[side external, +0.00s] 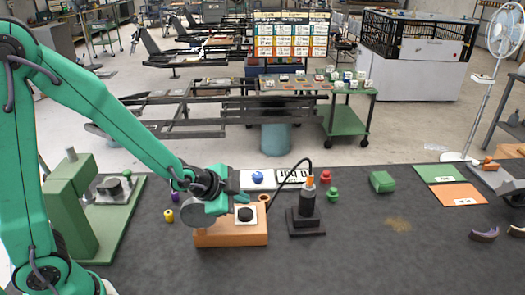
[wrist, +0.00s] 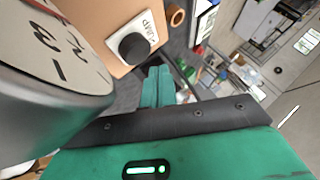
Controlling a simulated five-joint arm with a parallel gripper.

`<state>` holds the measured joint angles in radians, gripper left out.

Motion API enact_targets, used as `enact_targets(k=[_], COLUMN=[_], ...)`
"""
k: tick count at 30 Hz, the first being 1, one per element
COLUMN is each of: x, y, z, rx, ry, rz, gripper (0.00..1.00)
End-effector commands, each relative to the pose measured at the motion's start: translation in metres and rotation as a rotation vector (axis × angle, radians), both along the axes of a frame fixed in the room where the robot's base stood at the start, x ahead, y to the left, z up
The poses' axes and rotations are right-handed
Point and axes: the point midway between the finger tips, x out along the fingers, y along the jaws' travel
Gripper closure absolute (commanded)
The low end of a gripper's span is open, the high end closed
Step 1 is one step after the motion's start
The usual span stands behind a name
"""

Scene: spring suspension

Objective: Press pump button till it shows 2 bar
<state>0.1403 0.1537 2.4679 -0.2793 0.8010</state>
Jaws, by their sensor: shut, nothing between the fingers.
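The orange pump box (side external: 232,238) stands on the dark table, and its side also shows in the wrist view (wrist: 98,18). On top is a black round button (side external: 244,214) on a white plate; in the wrist view the button (wrist: 133,48) sits beside a part-hidden label. A round grey gauge (side external: 194,213) is at the box's left; its dial (wrist: 45,45) fills the wrist view's left edge, with a few numerals but no needle I can make out. My green gripper (side external: 243,197) is shut and empty, its fingertips (wrist: 159,70) close to the button. I cannot tell whether they touch it.
A black stand (side external: 306,222) with an orange-topped cylinder and a cable is right of the pump. A green press (side external: 75,205) stands left. A blue ball (side external: 257,177), a red piece (side external: 326,176) and a green block (side external: 382,181) lie behind. The front table is clear.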

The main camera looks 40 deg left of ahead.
Motion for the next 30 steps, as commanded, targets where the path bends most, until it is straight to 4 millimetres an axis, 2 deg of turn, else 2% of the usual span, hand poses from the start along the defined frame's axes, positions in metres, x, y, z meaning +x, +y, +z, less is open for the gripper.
enact_targets(k=[7, 30], x=[-0.0003, -0.0002], y=[0.0001, 0.0000], z=[-0.0111, -0.0115], rx=[0.000, 0.000], ry=[0.000, -0.001], rz=[0.000, 0.000], gripper=[1.00, 1.00])
